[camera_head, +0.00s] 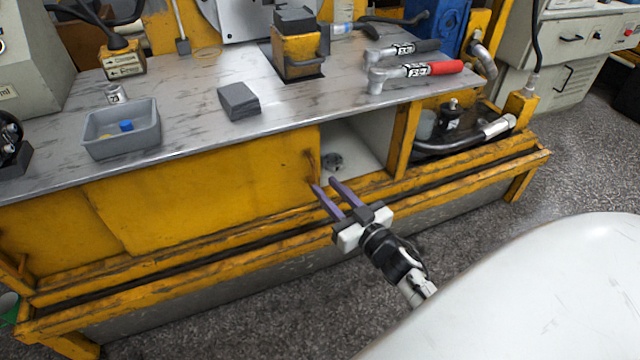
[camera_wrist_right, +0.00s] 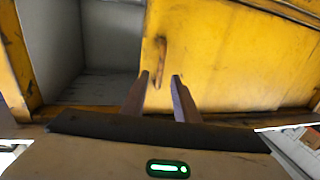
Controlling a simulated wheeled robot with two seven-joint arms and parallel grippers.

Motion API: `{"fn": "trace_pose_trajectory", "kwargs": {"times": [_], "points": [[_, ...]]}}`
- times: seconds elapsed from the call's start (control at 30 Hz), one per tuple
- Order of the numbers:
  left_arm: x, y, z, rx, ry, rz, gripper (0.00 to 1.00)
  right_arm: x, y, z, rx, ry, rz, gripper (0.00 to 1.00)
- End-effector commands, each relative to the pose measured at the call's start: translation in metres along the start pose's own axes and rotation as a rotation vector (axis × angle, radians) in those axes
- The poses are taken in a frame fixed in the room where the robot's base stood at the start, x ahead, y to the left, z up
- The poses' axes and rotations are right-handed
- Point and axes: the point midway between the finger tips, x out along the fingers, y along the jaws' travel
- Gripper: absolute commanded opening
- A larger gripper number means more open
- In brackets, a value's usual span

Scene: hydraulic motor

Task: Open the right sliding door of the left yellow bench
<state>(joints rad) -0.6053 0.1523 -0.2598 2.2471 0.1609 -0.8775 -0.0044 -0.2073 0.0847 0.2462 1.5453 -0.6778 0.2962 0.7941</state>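The yellow bench (camera_head: 150,262) has yellow sliding doors under a worn metal top. The right door (camera_head: 215,190) stands partly open, with an open compartment (camera_head: 362,146) to its right. A small upright handle (camera_head: 310,160) is at the door's right edge; it also shows in the right wrist view (camera_wrist_right: 161,62). My right gripper (camera_head: 325,185) is open, its two purplish fingers pointing at the door near the handle. In the right wrist view the fingertips (camera_wrist_right: 160,76) are apart, just short of or beside the handle; contact cannot be told. My left gripper is not in view.
A grey bin (camera_head: 122,130), a dark block (camera_head: 239,101) and torque wrenches (camera_head: 415,70) lie on the bench top. A yellow lower rail (camera_head: 440,185) runs along the front. The floor (camera_head: 250,325) before it is clear.

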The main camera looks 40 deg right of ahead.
Motion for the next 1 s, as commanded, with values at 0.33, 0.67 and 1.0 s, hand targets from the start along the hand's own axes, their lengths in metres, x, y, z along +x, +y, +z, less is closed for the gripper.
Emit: {"fn": "trace_pose_trajectory", "kwargs": {"times": [0.33, 0.67, 1.0], "points": [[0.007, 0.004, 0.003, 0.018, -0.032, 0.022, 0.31, 0.039, 0.000, 0.001, -0.001, -0.002, 0.001, 0.28], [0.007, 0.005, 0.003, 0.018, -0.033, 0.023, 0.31, 0.040, 0.000, 0.000, -0.001, -0.002, 0.000, 0.20], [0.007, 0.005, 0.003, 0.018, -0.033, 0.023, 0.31, 0.040, -0.001, 0.000, -0.001, -0.001, 0.000, 0.00]]}}
